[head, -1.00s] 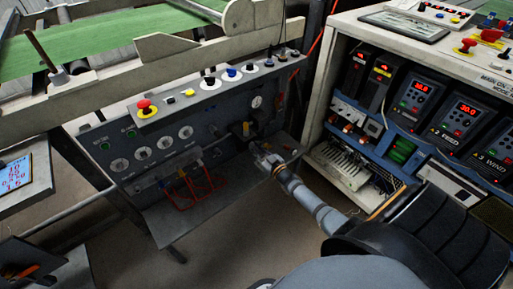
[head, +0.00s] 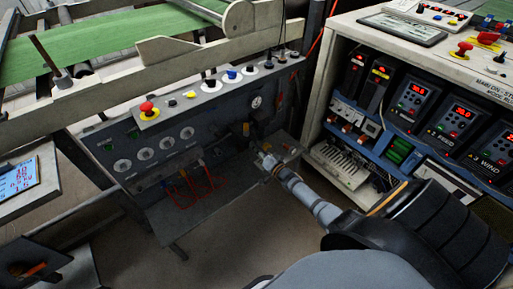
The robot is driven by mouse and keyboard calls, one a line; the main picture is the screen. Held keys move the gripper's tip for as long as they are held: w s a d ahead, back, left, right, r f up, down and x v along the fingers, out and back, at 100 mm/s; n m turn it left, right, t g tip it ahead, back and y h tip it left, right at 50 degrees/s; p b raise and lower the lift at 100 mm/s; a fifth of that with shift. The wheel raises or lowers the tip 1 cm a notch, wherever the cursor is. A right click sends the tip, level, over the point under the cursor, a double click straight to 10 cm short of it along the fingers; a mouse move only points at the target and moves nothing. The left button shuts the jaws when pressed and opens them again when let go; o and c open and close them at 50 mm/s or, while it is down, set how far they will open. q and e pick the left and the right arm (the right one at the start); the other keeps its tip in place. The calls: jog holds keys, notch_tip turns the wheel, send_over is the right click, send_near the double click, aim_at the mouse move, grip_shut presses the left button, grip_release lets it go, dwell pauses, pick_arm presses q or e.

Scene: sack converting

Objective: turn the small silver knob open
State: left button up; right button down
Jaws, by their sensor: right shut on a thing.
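My left gripper is not in view.
Red tubing or wire (head: 197,188) hangs by a shelf under the panel. A red mushroom button (head: 147,108) and several dials sit left. A cabinet with lit drives (head: 411,98) stands close on the right of my arm. Open floor lies below.

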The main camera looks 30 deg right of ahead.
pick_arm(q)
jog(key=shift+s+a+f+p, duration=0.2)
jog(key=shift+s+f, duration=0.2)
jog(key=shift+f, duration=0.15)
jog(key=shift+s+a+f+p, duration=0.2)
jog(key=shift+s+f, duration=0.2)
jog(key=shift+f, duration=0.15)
pick_arm(e)
jog(key=m, duration=0.5)
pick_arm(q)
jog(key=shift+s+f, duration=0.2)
pick_arm(e)
jog(key=shift+m, duration=0.3)
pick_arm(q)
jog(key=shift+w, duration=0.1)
pick_arm(e)
jog(key=c, duration=1.3)
grip_release()
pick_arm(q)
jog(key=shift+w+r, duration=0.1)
